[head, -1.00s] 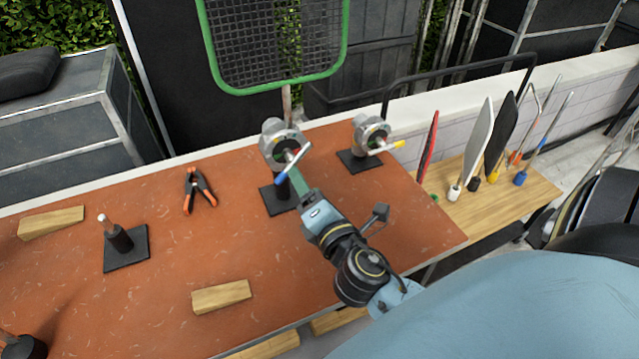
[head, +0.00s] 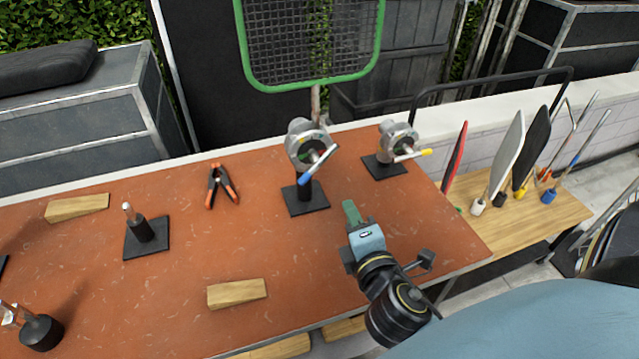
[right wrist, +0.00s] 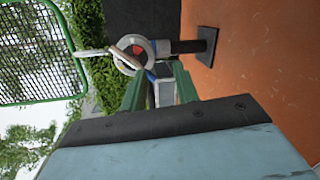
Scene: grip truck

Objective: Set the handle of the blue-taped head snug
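The blue-taped grip head (head: 303,148) is a grey round clamp on a black post and square base. Its handle (head: 319,165) slants down-left to a blue end. A green-framed mesh panel (head: 312,50) stands on a rod at this head. My right gripper (head: 352,212) is to the lower right of the head, apart from the handle. In the right wrist view its green fingers (right wrist: 158,90) are spread, with the head (right wrist: 133,50) and the blue part of the handle (right wrist: 151,77) beyond them. My left gripper is not in view.
A yellow-taped head (head: 397,138) stands to the right on its own base. Orange-handled clamp (head: 221,186), wooden wedges (head: 237,293) and a short post (head: 146,229) are on the brown tabletop (head: 180,270). Flags and rods stand on a wooden shelf (head: 510,225) at right.

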